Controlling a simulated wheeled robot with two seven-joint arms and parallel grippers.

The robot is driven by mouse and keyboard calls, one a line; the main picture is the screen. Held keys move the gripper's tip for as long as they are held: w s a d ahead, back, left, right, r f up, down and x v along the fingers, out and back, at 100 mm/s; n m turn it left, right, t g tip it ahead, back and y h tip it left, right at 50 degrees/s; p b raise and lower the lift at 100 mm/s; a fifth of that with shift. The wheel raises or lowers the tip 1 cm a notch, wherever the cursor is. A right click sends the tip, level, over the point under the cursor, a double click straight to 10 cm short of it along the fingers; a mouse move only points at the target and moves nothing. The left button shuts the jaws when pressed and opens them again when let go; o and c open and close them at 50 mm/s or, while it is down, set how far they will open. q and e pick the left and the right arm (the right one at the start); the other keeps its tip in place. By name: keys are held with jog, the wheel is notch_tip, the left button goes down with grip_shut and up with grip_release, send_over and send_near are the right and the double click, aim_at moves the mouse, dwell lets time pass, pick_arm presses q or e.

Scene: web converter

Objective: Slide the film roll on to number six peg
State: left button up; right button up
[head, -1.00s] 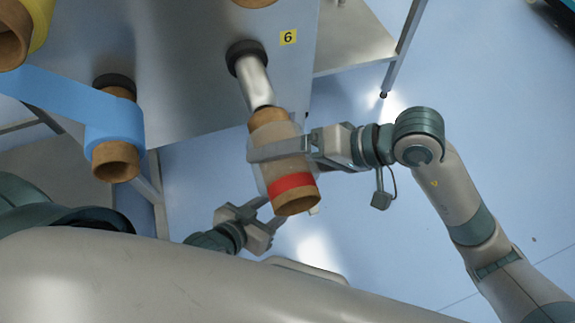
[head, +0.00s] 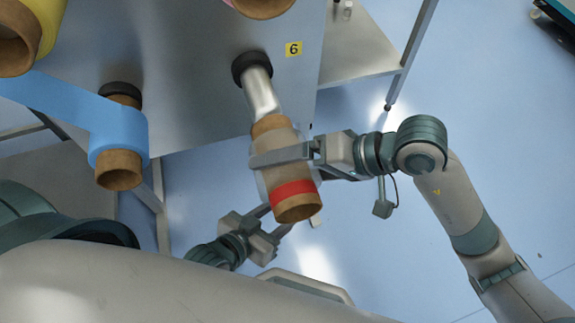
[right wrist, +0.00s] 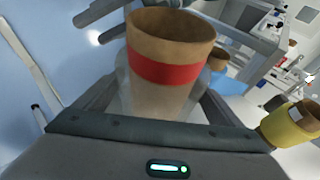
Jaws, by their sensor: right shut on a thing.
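The film roll (head: 287,180) is a clear-wrapped brown cardboard core with a red band at its near end. My right gripper (head: 283,155) is shut on it from the right, around its middle. In the right wrist view the roll (right wrist: 165,98) stands between the fingers with its open red-banded end up. The number six peg (head: 262,92) is a silver rod with a black collar, beside the yellow "6" label (head: 293,49). The roll's far end overlaps the peg's tip; how far the peg is inside is hidden. My left gripper (head: 275,220) is below the roll, its fingers partly hidden behind it.
A blue film roll (head: 120,150) hangs on a peg to the left, its web stretching left. A yellow roll (head: 22,40) and a pink one (head: 262,6) are at the top. A metal table (head: 365,45) stands right of the panel.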

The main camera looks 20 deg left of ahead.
jog(key=b, duration=0.3)
dwell(2.9)
jog(key=shift+w+a+b, duration=0.8)
jog(key=shift+w+b, duration=0.35)
jog(key=shift+b, duration=0.05)
dwell(1.1)
jog(key=shift+w+a+b, duration=0.65)
jog(key=shift+w+b, duration=0.15)
jog(key=shift+w, duration=0.2)
jog(key=shift+w+a+b, duration=0.65)
jog(key=shift+w+b, duration=0.15)
jog(key=shift+w, duration=0.15)
jog(key=shift+w+a, duration=0.1)
jog(key=shift+w, duration=0.05)
